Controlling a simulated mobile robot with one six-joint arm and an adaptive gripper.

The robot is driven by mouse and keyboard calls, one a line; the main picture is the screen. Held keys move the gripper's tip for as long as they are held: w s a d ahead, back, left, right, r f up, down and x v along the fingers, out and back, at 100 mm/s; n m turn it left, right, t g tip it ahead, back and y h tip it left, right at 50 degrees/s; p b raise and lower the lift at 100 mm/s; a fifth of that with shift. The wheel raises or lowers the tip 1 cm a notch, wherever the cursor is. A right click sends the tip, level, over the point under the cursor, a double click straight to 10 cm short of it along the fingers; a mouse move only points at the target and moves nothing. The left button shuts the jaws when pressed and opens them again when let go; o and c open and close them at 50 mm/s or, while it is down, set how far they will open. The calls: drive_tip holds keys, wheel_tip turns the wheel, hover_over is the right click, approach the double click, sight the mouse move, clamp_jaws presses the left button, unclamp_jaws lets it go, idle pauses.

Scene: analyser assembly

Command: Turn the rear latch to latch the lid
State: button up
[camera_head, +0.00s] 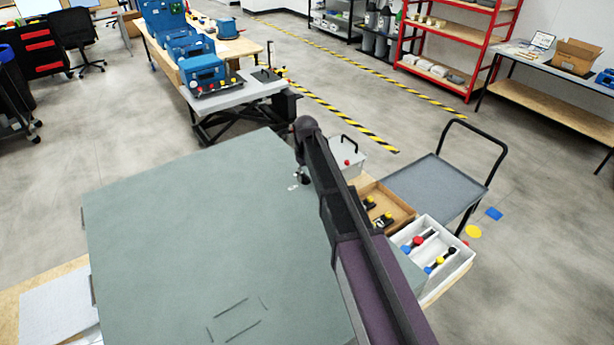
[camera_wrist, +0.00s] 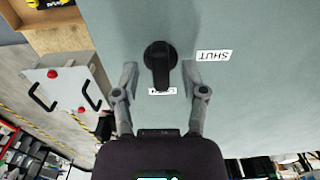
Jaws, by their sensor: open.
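The large grey-green lid (camera_head: 190,220) fills the middle of the head view. The rear latch (camera_wrist: 160,58) is a black round knob with a lever, seen in the wrist view on the grey-green surface. Its lever points down the picture, over a white label (camera_wrist: 155,92) that it partly covers; I cannot read that label. A white "SHUT" label (camera_wrist: 213,55) lies to the right of the knob, upside down. My gripper (camera_wrist: 159,72) is open, one finger on each side of the latch; I cannot tell contact. In the head view my arm hides most of this area.
Right of the lid are a light grey box with a black handle (camera_head: 346,158), a wooden tray (camera_head: 400,207), a white bin (camera_head: 460,259) with coloured-knob parts and a grey trolley (camera_head: 435,185). In the wrist view, a pale panel with black handles (camera_wrist: 66,88) is at left.

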clamp_jaws()
drive_tip(key=shift+d, duration=0.15)
